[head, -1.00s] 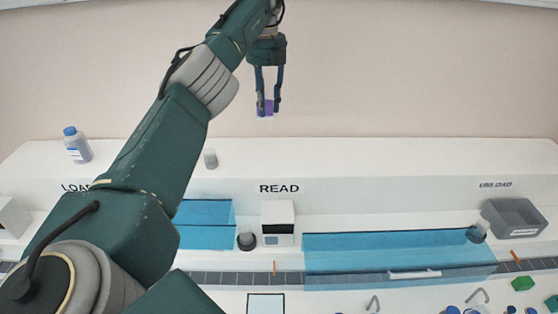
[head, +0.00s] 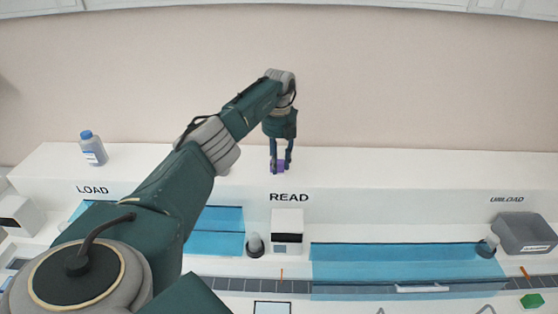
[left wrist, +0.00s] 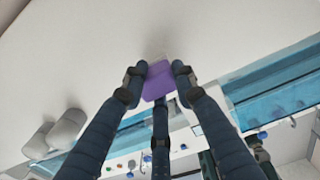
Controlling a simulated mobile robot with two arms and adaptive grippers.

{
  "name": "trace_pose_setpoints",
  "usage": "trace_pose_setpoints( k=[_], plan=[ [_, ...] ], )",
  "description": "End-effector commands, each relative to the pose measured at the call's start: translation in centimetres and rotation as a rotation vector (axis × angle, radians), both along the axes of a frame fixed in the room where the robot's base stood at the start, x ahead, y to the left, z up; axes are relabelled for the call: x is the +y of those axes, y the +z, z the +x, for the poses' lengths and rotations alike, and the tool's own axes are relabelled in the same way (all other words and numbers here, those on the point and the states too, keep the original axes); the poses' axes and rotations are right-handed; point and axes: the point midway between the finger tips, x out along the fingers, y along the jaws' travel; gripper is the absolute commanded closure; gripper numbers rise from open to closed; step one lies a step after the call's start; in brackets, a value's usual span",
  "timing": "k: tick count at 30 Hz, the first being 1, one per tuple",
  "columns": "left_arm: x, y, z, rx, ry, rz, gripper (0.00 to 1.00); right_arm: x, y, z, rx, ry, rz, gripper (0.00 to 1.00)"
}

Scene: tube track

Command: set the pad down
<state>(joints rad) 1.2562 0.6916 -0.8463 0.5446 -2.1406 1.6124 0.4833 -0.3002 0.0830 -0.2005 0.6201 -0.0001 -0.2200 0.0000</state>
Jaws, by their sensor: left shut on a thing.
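The purple pad (head: 277,167) is held between the fingertips of my left gripper (head: 281,168), over the white top of the long housing behind the READ label. My left gripper points down. I cannot tell whether the pad touches the white surface or hangs just above it. My right gripper is not in view.
A blue-capped bottle (head: 93,148) stands on the housing top at the left. The top right of the READ label is clear. Blue clear covers (head: 405,262), a white reader box (head: 287,230) and a grey bin (head: 524,233) are in front, lower down.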

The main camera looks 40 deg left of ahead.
Motion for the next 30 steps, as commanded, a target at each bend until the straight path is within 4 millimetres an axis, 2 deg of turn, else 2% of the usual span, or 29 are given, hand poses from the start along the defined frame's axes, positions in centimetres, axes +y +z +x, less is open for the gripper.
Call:
trace_pose_setpoints(
  k=[10, 11, 13, 21, 25, 30],
  plan=[
    [0.0, -0.5, 0.1, -0.001, -0.001, 0.001, 0.94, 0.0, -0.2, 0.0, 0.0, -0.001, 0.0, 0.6],
    [0.0, -0.4, 0.1, -0.002, -0.001, 0.001, 0.69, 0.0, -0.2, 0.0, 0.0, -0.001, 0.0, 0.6],
    [0.0, -0.3, 0.1, -0.002, -0.001, 0.001, 0.55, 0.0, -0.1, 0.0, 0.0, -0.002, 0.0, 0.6],
    [0.0, -0.3, 0.1, -0.001, -0.001, 0.0, 0.54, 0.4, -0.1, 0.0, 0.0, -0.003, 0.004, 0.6],
    [0.0, 0.3, 0.1, -0.004, -0.001, 0.001, 0.54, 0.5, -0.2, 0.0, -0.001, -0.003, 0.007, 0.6],
    [0.0, 3.0, 0.2, -0.006, -0.003, 0.002, 0.54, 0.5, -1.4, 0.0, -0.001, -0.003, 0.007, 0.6]
  ],
)
